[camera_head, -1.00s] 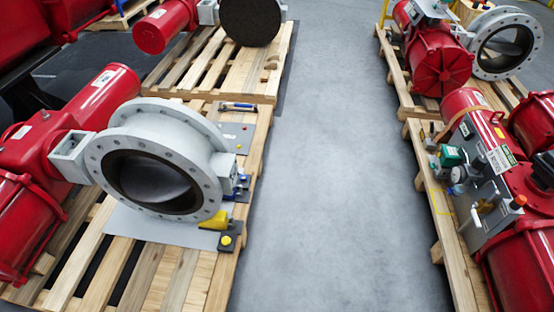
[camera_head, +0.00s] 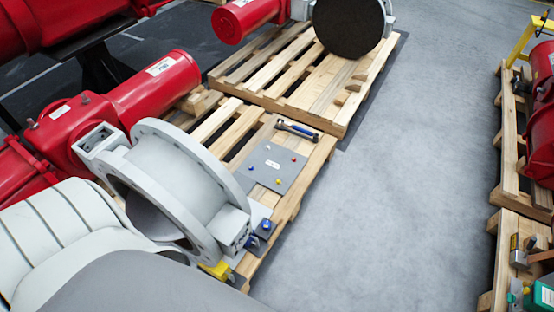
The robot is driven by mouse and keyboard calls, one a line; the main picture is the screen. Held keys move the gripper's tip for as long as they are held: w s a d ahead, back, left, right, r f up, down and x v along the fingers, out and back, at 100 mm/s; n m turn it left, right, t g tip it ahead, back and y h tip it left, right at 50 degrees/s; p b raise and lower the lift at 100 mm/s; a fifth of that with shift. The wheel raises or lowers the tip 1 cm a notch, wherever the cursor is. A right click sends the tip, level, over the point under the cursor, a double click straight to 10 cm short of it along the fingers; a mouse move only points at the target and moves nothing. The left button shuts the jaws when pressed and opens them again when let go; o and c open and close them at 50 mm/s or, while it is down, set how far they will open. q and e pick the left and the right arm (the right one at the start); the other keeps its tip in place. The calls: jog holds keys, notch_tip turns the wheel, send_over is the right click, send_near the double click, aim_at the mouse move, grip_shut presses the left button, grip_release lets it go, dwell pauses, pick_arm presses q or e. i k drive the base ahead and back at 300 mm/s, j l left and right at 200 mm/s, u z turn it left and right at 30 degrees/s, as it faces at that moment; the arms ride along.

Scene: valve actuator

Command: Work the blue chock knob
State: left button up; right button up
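A small dark block with a blue knob (camera_head: 266,225) sits on the pallet at the right foot of the grey flanged valve (camera_head: 190,180). Another small blue piece (camera_head: 250,242) shows beside it, close to the valve's base. A yellow chock (camera_head: 216,270) lies below the valve's lower edge, partly hidden by a large grey and white rounded shape that looks like part of my arm. Neither of my grippers is in view.
A grey plate with small coloured knobs (camera_head: 271,167) and a blue-handled tool (camera_head: 297,131) lie on the pallet behind the blue knob. Red actuators (camera_head: 160,85) stand at the left. The grey floor aisle (camera_head: 400,200) is clear to the right.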

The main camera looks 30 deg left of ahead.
aim_at(265, 224)
jog(key=i+u, duration=0.4)
jog(key=i+l+u, duration=0.2)
jog(key=u, duration=0.15)
jog(key=i+l+u, duration=0.25)
jog(key=u, duration=0.15)
jog(key=i+l+u, duration=0.4)
jog(key=k+j, duration=0.1)
